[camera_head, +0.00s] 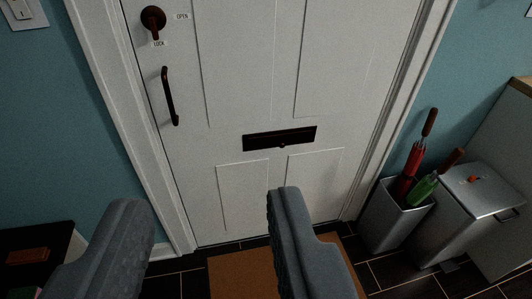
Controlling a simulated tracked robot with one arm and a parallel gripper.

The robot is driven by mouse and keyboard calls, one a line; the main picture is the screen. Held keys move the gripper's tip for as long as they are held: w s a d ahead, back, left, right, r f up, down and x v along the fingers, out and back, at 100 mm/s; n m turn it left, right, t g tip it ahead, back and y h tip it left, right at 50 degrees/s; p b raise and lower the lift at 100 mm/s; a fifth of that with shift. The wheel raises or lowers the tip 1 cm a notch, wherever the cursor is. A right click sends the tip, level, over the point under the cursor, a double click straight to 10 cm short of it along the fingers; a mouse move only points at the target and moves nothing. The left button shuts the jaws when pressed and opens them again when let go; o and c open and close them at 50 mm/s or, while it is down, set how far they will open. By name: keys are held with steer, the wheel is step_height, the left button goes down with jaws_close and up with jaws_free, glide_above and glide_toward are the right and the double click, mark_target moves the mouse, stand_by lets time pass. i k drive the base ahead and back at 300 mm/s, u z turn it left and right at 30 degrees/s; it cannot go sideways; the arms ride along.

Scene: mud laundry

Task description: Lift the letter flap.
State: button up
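The letter flap (280,138) is a dark, flat rectangular plate across the middle of the white door (235,75). It appears closed, with a small knob-like detail at its lower middle. My gripper (205,215) is open, its two grey fingers wide apart in the lower part of the view. Nothing is visible between the fingers except floor, mat and door. The right fingertip is below the flap in the picture and appears apart from it.
A dark pull handle (169,96) and a lock knob (153,18) are on the door's left side. A brown mat (235,275) lies before the door. At right stand an umbrella holder (388,218) and a metal bin (462,215). A dark low table (50,240) is at left.

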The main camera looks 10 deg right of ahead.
mark_target(285, 139)
steer(key=u, duration=0.1)
steer(key=i, duration=0.85)
steer(key=z, duration=1)
